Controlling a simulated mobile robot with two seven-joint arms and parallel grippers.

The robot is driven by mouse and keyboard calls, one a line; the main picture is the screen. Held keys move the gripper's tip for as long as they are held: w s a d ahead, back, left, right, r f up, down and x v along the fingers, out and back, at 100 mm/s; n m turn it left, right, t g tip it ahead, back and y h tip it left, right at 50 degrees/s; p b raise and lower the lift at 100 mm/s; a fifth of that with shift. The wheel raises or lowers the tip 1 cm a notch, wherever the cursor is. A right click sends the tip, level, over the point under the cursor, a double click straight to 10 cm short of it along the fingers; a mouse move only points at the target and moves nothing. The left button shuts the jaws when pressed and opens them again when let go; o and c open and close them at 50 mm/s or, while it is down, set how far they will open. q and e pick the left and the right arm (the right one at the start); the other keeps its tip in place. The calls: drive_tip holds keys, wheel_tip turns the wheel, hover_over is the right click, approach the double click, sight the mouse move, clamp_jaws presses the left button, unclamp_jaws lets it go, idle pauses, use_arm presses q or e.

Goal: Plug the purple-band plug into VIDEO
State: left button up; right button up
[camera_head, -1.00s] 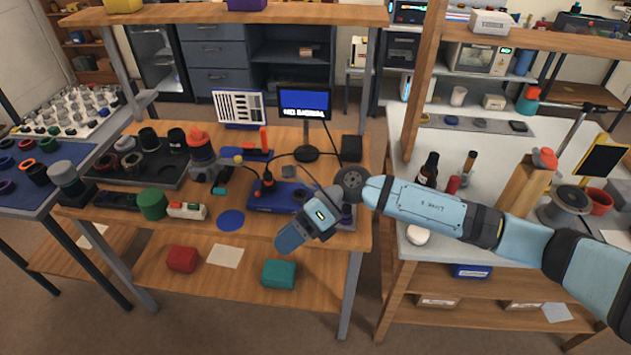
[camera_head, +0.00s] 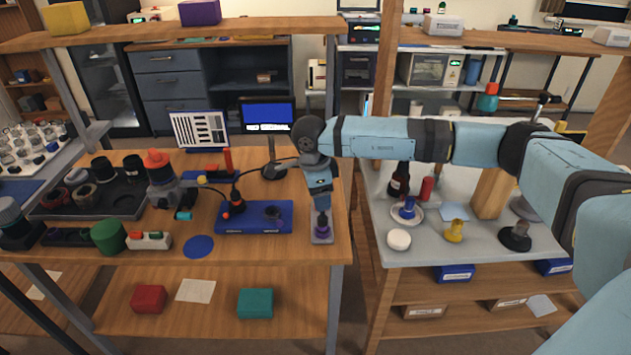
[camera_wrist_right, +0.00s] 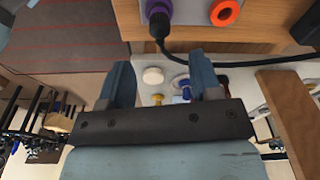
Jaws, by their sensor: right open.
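The purple-band plug (camera_head: 321,225) stands upright on a small grey pad (camera_head: 322,239) at the right front of the wooden bench. My right gripper (camera_head: 321,203) points down just above it. In the right wrist view my right gripper (camera_wrist_right: 162,78) is open with nothing held; the plug (camera_wrist_right: 158,20) shows beyond the fingertips, its black cable running right. The blue box (camera_head: 255,218) lies left of the plug, with a red-and-black plug (camera_head: 236,205) at its left and a dark round socket (camera_head: 272,212) at its right. The VIDEO label is unreadable. My left gripper is out of view.
A monitor (camera_head: 267,115) with a blue screen stands behind the blue box. A blue disc (camera_head: 199,246) and a green cylinder (camera_head: 108,237) lie left. A grey side table (camera_head: 455,252) with small items stands right, across a gap. An orange ring (camera_wrist_right: 225,12) shows in the wrist view.

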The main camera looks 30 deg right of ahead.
sight(322, 217)
drive_tip(key=f, duration=0.7)
drive_tip(key=shift+s+d+f, duration=0.15)
drive_tip(key=shift+d+f, duration=0.05)
drive_tip(key=shift+d, duration=0.15)
drive_tip(key=shift+d+f, duration=0.1)
drive_tip(key=shift+f, duration=0.6)
drive_tip(key=shift+c, duration=0.4)
drive_tip(key=c, duration=0.7)
clamp_jaws()
drive_tip(key=shift+r, duration=0.2)
